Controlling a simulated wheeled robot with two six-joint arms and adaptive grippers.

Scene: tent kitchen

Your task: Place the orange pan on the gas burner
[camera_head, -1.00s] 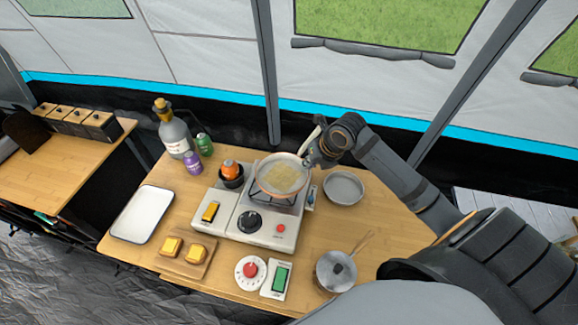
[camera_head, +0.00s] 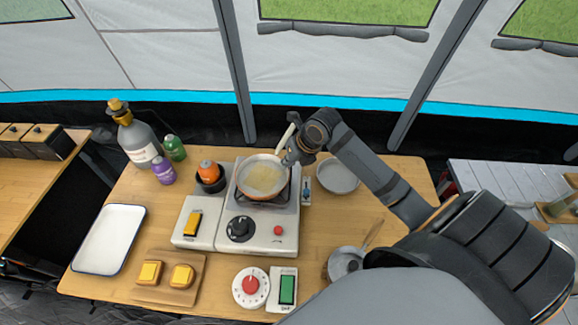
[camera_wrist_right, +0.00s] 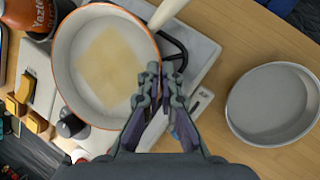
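The orange pan (camera_head: 262,178) has a pale inside, an orange rim and a cream handle (camera_head: 285,138) pointing away to the upper right. It is over the gas burner (camera_head: 286,197), a little toward its left side; I cannot tell whether it touches the grate. My right gripper (camera_head: 290,158) is at the pan's right edge near the handle. In the right wrist view my gripper (camera_wrist_right: 165,75) has its fingers close together at the edge of the orange pan (camera_wrist_right: 95,75) and appears to grip it. The grate shows right of the pan. My left gripper is out of view.
A grey pan (camera_head: 338,175) stands right of the burner. An orange can (camera_head: 208,170) in a black holder stands close on the left. Bottles, a white tray (camera_head: 85,240), a board with yellow blocks and a small pot (camera_head: 345,262) stand around the stove (camera_head: 262,232).

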